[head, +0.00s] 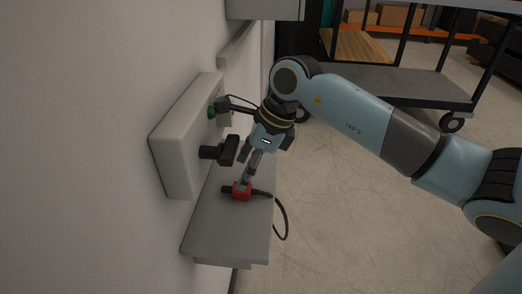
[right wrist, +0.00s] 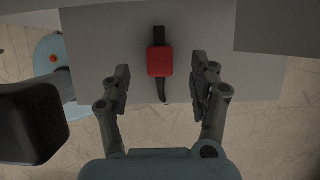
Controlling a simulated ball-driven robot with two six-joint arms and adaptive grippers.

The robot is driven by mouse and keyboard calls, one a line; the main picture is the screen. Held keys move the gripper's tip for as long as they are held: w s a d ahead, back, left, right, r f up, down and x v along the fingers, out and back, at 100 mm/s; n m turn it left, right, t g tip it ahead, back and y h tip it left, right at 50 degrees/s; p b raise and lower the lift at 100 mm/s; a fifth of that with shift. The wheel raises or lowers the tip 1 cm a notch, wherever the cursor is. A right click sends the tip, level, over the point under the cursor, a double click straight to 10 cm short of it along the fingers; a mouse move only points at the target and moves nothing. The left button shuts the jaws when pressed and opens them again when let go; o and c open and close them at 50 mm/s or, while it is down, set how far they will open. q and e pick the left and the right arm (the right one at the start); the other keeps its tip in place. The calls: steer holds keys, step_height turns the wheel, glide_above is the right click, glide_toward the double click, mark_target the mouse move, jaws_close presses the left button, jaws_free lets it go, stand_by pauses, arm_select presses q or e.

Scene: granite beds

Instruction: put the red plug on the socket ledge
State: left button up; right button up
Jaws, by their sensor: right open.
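The red plug (head: 241,192) lies on the grey socket ledge (head: 222,228), near its outer edge, with a black cable trailing from it over that edge. My right gripper (head: 246,181) reaches down to the plug from above. In the right wrist view the red plug (right wrist: 160,62) shows between the two spread fingers of my right gripper (right wrist: 163,74), with a gap on each side. The ledge (right wrist: 100,35) is behind it. My left gripper is not in view.
A grey wall box (head: 176,150) above the ledge carries a black fitting (head: 228,151) sticking out beside my gripper and a green part (head: 211,112) higher up. A cart (head: 400,84) stands at the back right. The floor between is clear.

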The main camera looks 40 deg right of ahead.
steer(key=s+d+v, duration=0.1)
steer(key=v, duration=0.6)
steer(key=shift+f, duration=0.2)
steer(key=shift+s, duration=0.15)
